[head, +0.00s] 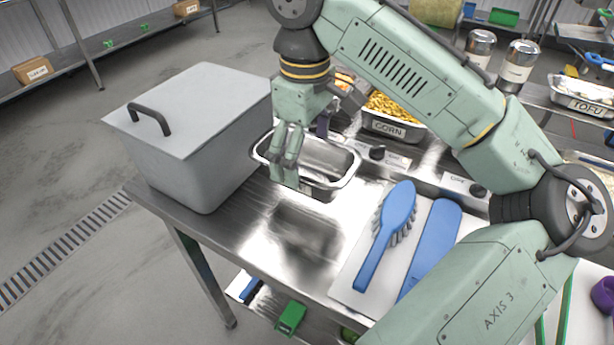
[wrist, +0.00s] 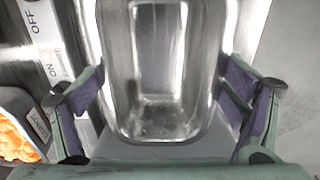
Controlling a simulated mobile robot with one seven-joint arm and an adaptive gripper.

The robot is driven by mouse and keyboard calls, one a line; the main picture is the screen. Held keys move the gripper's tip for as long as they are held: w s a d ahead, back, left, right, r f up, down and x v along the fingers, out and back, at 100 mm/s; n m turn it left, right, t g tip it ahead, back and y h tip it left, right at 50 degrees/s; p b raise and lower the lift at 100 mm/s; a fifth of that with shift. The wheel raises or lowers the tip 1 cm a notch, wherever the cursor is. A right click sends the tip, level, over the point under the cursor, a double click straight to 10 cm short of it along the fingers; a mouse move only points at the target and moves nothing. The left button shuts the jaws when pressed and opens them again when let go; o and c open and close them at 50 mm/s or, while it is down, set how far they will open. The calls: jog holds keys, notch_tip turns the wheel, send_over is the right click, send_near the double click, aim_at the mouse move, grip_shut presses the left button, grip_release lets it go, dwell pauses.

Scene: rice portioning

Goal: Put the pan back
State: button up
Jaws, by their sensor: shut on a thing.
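The pan (head: 338,183) is an empty rectangular steel pan near the left end of the steel table in the head view. In the wrist view the pan (wrist: 160,128) fills the middle, its open inside facing the camera. My gripper (head: 298,152) reaches down over the pan. The purple-padded fingers of my gripper (wrist: 167,92) lie along its two long sides, shut on it. A dark patch shows on the table below the pan. I cannot tell for sure whether its bottom touches the table.
A large grey lidded box (head: 205,125) stands close left of the pan. A corn pan (head: 395,128) sits behind in the counter, with a dial beside it. A blue brush (head: 393,225) and a blue paddle-like tool (head: 432,245) lie on a white board at the right.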

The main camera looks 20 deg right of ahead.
notch_tip(320, 180, down, 5)
jog(key=shift+f+p, duration=0.1)
jog(key=shift+p, duration=0.25)
jog(key=o, duration=1.4)
jog(key=shift+o, duration=0.2)
notch_tip(320, 180, up, 12)
